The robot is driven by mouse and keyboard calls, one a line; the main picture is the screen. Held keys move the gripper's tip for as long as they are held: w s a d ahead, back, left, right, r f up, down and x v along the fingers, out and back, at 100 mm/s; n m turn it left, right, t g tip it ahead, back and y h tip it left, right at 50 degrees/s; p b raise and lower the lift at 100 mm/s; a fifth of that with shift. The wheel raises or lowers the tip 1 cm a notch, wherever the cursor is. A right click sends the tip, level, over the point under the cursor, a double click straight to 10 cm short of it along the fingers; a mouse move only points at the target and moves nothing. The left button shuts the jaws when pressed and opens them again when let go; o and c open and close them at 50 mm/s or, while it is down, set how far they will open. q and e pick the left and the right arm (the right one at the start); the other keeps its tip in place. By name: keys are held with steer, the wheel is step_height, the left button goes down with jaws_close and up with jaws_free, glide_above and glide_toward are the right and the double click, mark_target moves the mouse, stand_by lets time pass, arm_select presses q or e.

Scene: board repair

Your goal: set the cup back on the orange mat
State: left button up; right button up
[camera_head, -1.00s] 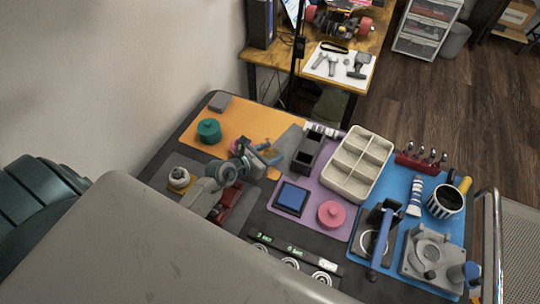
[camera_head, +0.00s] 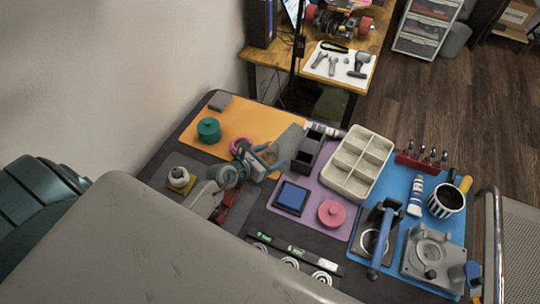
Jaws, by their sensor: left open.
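The orange mat (camera_head: 252,119) lies at the far left of the work table. My left gripper (camera_head: 273,158) is open over the mat's right end, low beside a grey block-like shape (camera_head: 290,139). I cannot tell whether anything stands between its fingers. My right gripper is out of view.
A dark divided holder (camera_head: 307,154) and a beige compartment tray (camera_head: 384,166) stand right of my left gripper. A blue pad (camera_head: 291,198) and a pink lidded pot (camera_head: 331,213) are nearer. The orange mat's middle is mostly clear.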

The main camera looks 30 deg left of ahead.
arm_select(q)
steer(key=v, duration=1.2)
steer(key=shift+r, duration=0.2)
